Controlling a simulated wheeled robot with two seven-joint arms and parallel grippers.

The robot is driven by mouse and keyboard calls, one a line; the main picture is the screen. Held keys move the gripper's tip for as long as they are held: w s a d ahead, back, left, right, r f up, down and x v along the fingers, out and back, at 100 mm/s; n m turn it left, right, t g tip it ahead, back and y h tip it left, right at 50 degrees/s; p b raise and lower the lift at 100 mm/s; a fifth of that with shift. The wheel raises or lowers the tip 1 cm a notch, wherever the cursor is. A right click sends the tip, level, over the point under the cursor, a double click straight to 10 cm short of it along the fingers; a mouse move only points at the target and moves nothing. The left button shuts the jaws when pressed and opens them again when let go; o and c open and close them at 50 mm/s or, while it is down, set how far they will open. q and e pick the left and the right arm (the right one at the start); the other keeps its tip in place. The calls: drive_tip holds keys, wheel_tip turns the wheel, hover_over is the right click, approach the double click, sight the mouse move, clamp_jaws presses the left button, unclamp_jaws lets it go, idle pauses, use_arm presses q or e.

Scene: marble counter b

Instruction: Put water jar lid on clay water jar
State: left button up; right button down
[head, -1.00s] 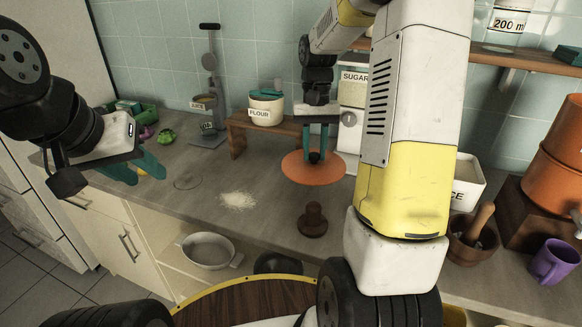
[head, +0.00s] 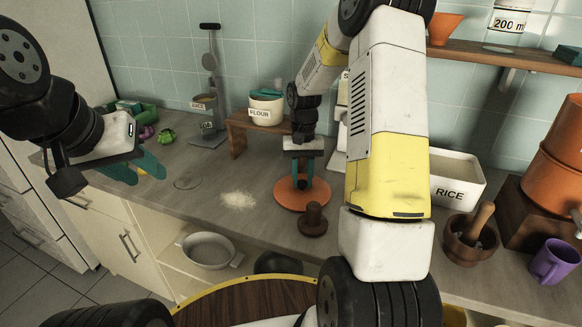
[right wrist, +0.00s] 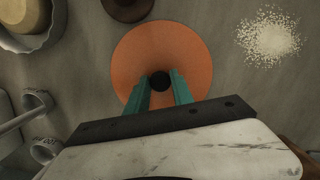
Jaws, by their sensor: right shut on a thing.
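The lid (head: 290,197) is a flat orange disc with a dark knob. My right gripper (head: 305,185) is above it, shut on the knob. The right wrist view shows the lid (right wrist: 190,50) with its dark knob (right wrist: 160,82) between the teal fingers. The lid is over the middle of the counter; I cannot tell whether it touches it. The clay water jar (head: 553,178) is orange-brown, at the right edge, with a small tap low on its side. My left gripper (head: 134,170) is open and empty at the left.
A dark wooden knobbed piece (head: 313,220) stands close in front of the lid. A white powder patch (head: 238,200) lies left of it. A rice container (head: 457,180), a mortar (head: 470,243) and a purple mug (head: 555,262) stand towards the jar. A flour pot (head: 266,107) is on a small wooden stand (head: 238,142).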

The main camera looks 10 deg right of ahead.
drive_tip(key=shift+w+f, duration=0.1)
drive_tip(key=shift+f, duration=0.05)
drive_tip(key=c, duration=1.1)
unclamp_jaws()
